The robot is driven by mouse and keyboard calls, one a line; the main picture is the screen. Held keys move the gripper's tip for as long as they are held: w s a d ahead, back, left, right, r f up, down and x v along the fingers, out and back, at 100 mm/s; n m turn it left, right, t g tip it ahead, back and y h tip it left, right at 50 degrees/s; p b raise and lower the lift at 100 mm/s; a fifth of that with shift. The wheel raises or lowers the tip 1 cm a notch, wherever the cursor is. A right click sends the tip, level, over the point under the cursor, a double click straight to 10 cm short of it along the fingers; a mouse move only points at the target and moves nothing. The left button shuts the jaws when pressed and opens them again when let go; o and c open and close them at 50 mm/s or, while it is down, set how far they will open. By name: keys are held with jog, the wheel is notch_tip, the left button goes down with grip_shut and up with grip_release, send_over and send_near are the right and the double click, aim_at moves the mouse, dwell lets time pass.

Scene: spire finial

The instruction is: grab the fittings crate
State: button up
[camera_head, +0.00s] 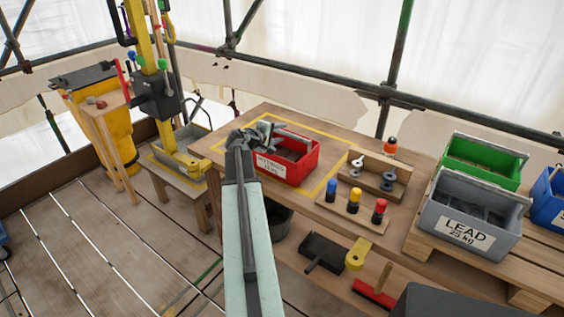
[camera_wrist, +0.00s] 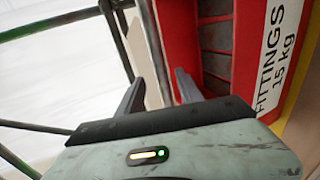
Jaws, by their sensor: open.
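The red fittings crate (camera_head: 299,173) sits on the wooden bench inside a yellow outline. Its white label reads FITTINGS 15 kg in the wrist view (camera_wrist: 280,55). My gripper (camera_head: 264,131) is at the crate's left end, at about rim height. In the wrist view my gripper (camera_wrist: 158,88) is open. One finger shows outside the crate and the other over its inside, with the red end wall running between them. I cannot tell whether either finger touches the wall. My arm hides part of the crate's left side in the head view.
A pegged wooden block (camera_head: 352,209) and a rack with an orange-topped item stand right of the crate. A grey LEAD crate (camera_head: 470,215) and a green crate (camera_head: 484,160) are farther right. A yellow post (camera_head: 180,158) stands at left. Open plank floor lies at lower left.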

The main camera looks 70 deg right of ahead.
jog(key=b+x, duration=0.2)
jog(key=x, duration=0.4)
jog(key=shift+s+a+f, duration=0.15)
jog(key=shift+s+a, duration=0.05)
grip_shut()
dwell(1.1)
